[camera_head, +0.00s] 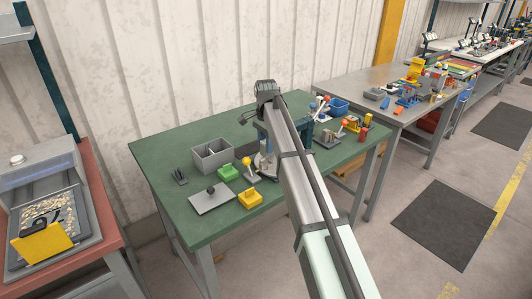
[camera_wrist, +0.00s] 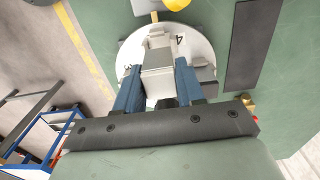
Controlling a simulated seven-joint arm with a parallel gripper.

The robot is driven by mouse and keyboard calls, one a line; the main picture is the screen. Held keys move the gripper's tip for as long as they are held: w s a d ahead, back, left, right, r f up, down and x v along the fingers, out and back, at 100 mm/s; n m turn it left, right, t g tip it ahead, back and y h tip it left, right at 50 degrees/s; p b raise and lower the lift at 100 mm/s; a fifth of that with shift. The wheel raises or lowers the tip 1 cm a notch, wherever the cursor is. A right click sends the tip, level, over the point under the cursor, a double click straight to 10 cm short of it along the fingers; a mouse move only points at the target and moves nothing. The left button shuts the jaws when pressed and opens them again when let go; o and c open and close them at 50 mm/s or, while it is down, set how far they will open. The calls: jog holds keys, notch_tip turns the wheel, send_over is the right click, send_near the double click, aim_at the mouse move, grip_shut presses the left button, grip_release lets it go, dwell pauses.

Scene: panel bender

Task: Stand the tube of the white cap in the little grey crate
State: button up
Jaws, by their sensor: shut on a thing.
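The little grey crate (camera_head: 203,163) stands on the left part of the green table, with its open top up. In the wrist view my gripper (camera_wrist: 158,72) has its blue fingers on both sides of a pale, squarish thing (camera_wrist: 158,84) and is shut on it. A round white plate (camera_wrist: 203,47) with a dark mark shows behind this thing; I cannot tell whether they touch. I cannot make out a tube or a white cap for sure. In the head view my arm hides most of the gripper, which is to the right of the crate.
Near the crate are a green block (camera_head: 228,173), a yellow block (camera_head: 250,198), a grey plate (camera_head: 212,199) and a dark pronged thing (camera_head: 180,177). A yellow ball (camera_head: 247,161) stands up by the arm. The table's front left is bare.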

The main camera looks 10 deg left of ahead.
notch_tip(320, 180, up, 4)
jog(key=shift+r, duration=0.1)
jog(key=shift+s+a+r, duration=0.1)
jog(key=shift+a+r, duration=0.1)
jog(key=shift+a, duration=0.05)
jog(key=w+a, duration=0.2)
jog(key=a, duration=0.7)
jog(key=w+a, duration=0.3)
jog(key=a, duration=0.6)
jog(key=shift+w+a+r, duration=0.15)
jog(key=shift+w+r, duration=0.05)
jog(key=shift+r, duration=0.1)
jog(key=shift+f, duration=0.1)
jog(key=shift+f, duration=4.3)
jog(key=shift+f, duration=2.05)
